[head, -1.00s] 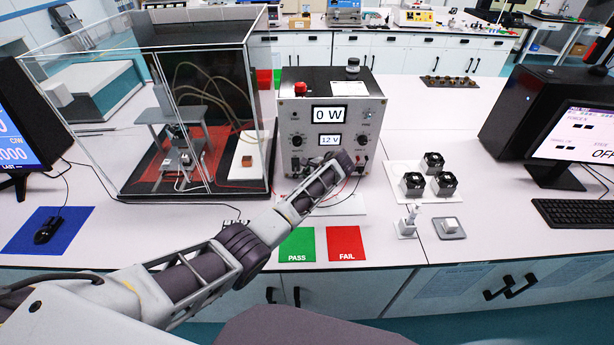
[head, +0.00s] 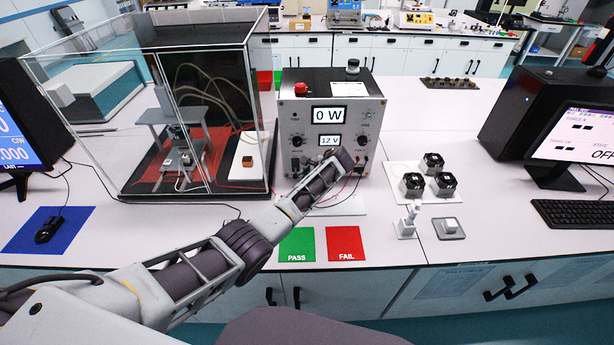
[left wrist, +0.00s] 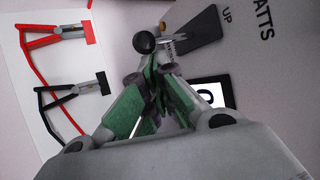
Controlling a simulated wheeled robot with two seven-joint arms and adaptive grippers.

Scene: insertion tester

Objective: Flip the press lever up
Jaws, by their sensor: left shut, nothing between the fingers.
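The press lever (left wrist: 145,42) has a dark round knob on a silver stem, by a dark plate (left wrist: 197,30) marked UP on the tester's front panel. Its knob points away from the UP end, so it looks tilted down. My left gripper (left wrist: 152,78), with green finger pads, is shut and empty; its tips are close to the knob, and I cannot tell whether they touch. In the head view, my wrist stands before the grey tester (head: 290,118) and partly hides the panel's lower part. My right gripper is out of view.
A red clip (left wrist: 70,32) and a black clip (left wrist: 75,90) lie on a white pad. A glass enclosure (head: 140,50) stands left of the tester. Several fans (head: 413,184) lie to its right. The green PASS mat (head: 297,245) and red FAIL mat (head: 345,244) lie in front.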

